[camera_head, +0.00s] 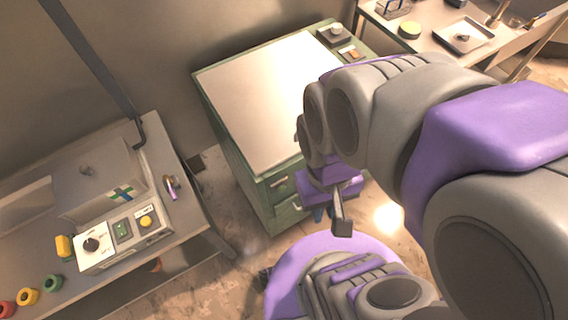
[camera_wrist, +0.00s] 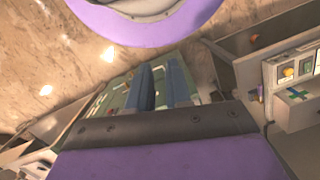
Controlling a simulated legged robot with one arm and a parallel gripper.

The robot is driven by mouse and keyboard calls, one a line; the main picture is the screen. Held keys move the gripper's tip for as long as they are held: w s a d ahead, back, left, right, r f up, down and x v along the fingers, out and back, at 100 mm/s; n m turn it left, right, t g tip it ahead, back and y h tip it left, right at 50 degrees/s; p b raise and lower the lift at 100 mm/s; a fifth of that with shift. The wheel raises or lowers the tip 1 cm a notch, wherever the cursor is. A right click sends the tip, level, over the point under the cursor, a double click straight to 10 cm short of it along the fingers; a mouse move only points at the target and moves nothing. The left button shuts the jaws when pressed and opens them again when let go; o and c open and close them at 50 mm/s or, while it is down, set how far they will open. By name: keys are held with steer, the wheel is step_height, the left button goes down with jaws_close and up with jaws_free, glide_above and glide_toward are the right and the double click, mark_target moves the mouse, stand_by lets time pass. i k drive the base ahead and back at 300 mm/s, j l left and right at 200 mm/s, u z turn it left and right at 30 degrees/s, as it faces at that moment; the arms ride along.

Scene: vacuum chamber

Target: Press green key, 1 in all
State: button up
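The green key (camera_head: 122,229) is a small square on the panel of a control box (camera_head: 92,259). It sits between a black knob (camera_head: 91,244) and a round yellow button (camera_head: 146,221). In the wrist view the green key (camera_wrist: 305,66) shows at the right edge, small, beside the yellow button (camera_wrist: 288,72). My gripper (camera_head: 332,217) hangs well to the right of the box, in front of the green cabinet, touching nothing visible. In the wrist view my gripper (camera_wrist: 163,72) shows two bluish fingers with a gap between them and nothing held.
Red, yellow and green rings (camera_head: 28,297) lie at the bench front. Another table (camera_head: 440,40) with small items is at upper right. Floor shows between bench and cabinet.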

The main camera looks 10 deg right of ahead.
mark_target(282, 187)
steer(key=k+l+u, duration=0.15)
steer(key=k+l, duration=0.15)
steer(key=k+l+u, duration=0.2)
steer(key=k, duration=0.3)
steer(key=k+l+u, duration=0.15)
steer(key=k, duration=0.25)
